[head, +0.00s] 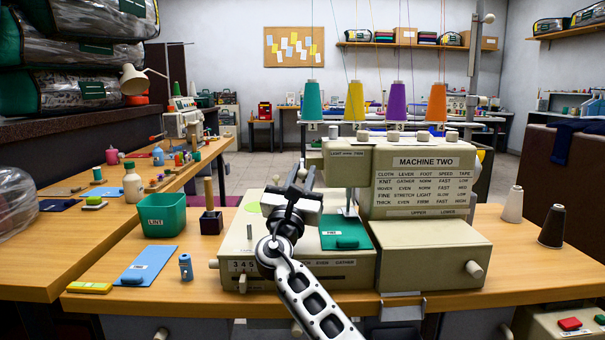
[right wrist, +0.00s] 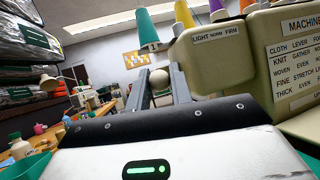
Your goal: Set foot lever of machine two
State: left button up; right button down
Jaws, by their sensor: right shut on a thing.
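Machine two (head: 420,160) is a cream overlocker on the wooden table, with a settings chart (head: 418,187) on its front. A "LIGHT NORM FIRM" scale (head: 349,154) is at its upper left; the right wrist view also shows this scale (right wrist: 216,35). My right gripper (head: 301,175) is left of the scale, above the machine's bed. In the right wrist view its fingers are shut on a pale round knob (right wrist: 160,78), apparently the foot lever's. The gripper hides the knob in the head view. Its exact setting cannot be read. My left gripper is not in view.
A green cloth swatch (head: 345,235) lies on the machine's bed. Several thread cones stand above the machine. A green lint bin (head: 164,216), a dark block with a wooden handle (head: 211,221) and a blue card (head: 147,265) are to the left. Two cones stand at the right.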

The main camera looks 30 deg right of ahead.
jog(key=shift+w+d+f, duration=0.1)
jog(key=shift+d+f, duration=0.05)
jog(key=shift+f, duration=0.7)
dwell(0.7)
jog(key=c, duration=1.6)
grip_release()
jog(key=shift+o, duration=1.4)
jog(key=shift+w+d+f, duration=0.1)
jog(key=shift+r, duration=0.2)
jog(key=v, duration=0.2)
jog(key=shift+s+a+f, duration=0.2)
jog(key=shift+a, duration=0.1)
jog(key=s+a+p, duration=0.1)
jog(key=s+a, duration=0.7)
jog(key=shift+s+a+p, duration=0.3)
jog(key=shift+s+p, duration=0.05)
jog(key=shift+s, duration=0.05)
